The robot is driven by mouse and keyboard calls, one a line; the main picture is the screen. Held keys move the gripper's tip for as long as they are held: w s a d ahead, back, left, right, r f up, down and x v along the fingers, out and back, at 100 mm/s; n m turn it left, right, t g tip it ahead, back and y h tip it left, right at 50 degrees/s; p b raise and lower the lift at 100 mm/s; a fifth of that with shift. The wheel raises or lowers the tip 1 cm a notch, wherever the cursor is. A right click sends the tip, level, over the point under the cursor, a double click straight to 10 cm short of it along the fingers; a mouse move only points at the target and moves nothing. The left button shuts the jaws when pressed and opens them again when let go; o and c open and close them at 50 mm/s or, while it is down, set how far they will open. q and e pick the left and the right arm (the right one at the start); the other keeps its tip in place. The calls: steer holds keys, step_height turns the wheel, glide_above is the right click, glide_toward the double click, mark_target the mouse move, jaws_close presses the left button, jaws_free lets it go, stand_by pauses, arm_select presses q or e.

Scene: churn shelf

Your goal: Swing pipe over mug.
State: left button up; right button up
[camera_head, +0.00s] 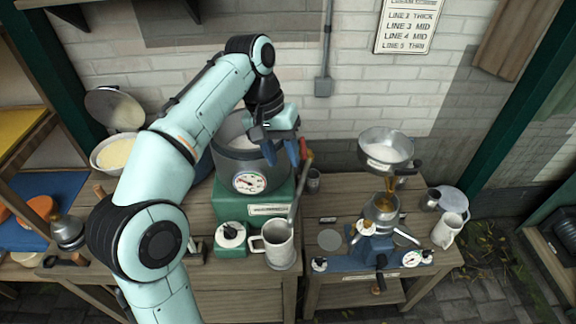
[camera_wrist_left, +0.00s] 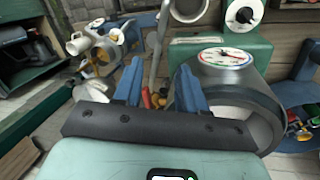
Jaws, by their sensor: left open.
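A grey pipe (camera_head: 297,192) with a red and orange grip slants down from beside the large pot to the mug. Its lower end meets the mug's rim in the picture; I cannot tell whether it is over or behind the mug. The light grey mug (camera_head: 278,240) stands upright on the bench, handle to the left. My left gripper (camera_head: 298,151) is open, its blue fingers close to the pipe's grip. In the left wrist view, the pipe (camera_wrist_left: 158,50) rises between the fingers (camera_wrist_left: 160,88), with the red grip low between them. My right gripper is not in view.
The large pot (camera_head: 232,165) with a dial sits on a green stand left of the pipe. A blue-based machine with a metal hopper (camera_head: 385,145) stands right. A white jug (camera_head: 447,232) is at the far right. A bowl (camera_head: 112,153) is at left.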

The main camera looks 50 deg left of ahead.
mark_target(301, 189)
arm_select(q)
steer(key=shift+v, duration=0.85)
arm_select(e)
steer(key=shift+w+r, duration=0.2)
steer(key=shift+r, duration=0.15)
